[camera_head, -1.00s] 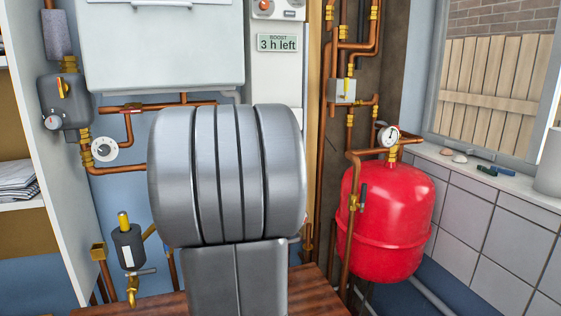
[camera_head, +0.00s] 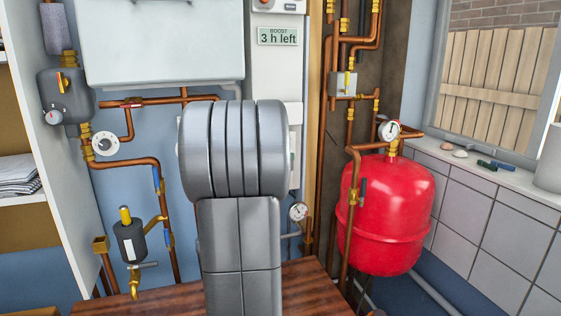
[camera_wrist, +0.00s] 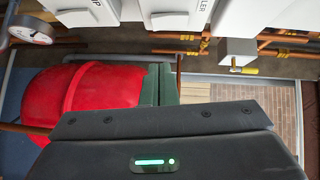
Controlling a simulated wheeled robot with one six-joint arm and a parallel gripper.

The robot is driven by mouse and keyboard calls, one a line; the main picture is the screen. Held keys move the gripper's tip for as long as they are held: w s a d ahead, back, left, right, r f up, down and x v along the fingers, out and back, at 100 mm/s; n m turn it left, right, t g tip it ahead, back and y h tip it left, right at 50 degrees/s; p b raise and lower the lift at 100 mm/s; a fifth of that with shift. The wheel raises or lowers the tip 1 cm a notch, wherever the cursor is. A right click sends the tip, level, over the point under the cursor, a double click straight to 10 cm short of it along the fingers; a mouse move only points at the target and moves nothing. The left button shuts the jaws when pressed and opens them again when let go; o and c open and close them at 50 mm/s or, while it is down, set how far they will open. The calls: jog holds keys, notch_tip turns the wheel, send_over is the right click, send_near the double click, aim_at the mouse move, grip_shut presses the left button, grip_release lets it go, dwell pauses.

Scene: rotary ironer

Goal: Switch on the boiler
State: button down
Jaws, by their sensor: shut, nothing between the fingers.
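A large plain white casing (camera_head: 160,42) hangs on the wall at the upper left of the head view. I cannot tell for sure that it is the boiler. A control with an orange part shows at the top edge. In the wrist view, white boxes (camera_wrist: 170,14) (camera_wrist: 85,12) bear cut-off lettering, one ending in "LLER". My gripper (camera_wrist: 159,70) shows in the wrist view, fingers shut and empty, in front of a red tank (camera_wrist: 85,90). My arm hides it in the head view.
The red tank (camera_head: 387,215) stands at the right with a gauge (camera_head: 389,130) above it. Copper pipes and valves surround the unit. A grey valve body (camera_head: 65,95) and a dial (camera_head: 105,144) are at the left. A wooden top (camera_head: 305,285) lies below my arm.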

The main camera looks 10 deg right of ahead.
jog(key=shift+w+f+p, duration=0.15)
jog(key=shift+w+p, duration=0.05)
jog(key=shift+w, duration=1.15)
jog(key=shift+w+f+p, duration=0.15)
jog(key=shift+w+p, duration=0.05)
jog(key=shift+w, duration=1.15)
jog(key=shift+w, duration=0.1)
jog(key=shift+w, duration=0.1)
jog(key=shift+d+f, duration=0.1)
